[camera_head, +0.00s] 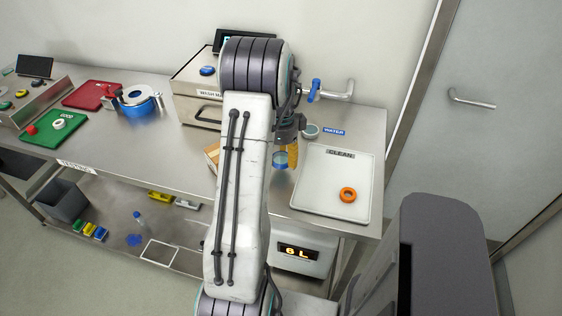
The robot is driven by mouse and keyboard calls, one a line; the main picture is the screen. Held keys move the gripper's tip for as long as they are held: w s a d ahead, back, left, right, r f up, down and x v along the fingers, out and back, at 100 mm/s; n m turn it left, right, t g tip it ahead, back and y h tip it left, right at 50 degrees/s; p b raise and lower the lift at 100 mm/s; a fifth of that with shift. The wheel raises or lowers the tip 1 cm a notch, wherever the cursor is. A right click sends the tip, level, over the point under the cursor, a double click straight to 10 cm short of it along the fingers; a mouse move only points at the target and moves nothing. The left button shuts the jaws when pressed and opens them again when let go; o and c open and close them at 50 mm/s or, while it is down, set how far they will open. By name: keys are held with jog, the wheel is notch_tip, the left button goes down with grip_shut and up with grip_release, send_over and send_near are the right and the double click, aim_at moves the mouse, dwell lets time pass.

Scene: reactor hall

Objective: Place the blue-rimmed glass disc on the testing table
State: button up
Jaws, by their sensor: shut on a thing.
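The blue-rimmed glass disc (280,161) shows just below my gripper (287,157), right of my arm. My gripper is shut on it, with an orange-yellow finger on its right side. My arm hides part of the grip and the area left of it. The disc appears to be above the steel table top; I cannot tell whether it touches it. The long steel testing table (183,146) runs along the wall, with a partly readable label on its front edge at left.
A white CLEAN tray (325,190) holds an orange ring (348,194) at right. A tap (325,92) and small round fitting (311,130) are behind. A box machine (196,100), blue-ringed device (140,103), green GOOD tray (55,128) and red tray (92,96) stand left.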

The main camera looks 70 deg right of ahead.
aim_at(281, 165)
jog(key=shift+f+p, duration=0.55)
jog(key=shift+f, duration=1)
jog(key=shift+f, duration=0.1)
jog(key=o, duration=1.2)
notch_tip(281, 165, up, 10)
jog(key=shift+f+b, duration=0.2)
jog(key=shift+b, duration=0.35)
jog(key=shift+r+b, duration=0.6)
jog(key=shift+r, duration=0.75)
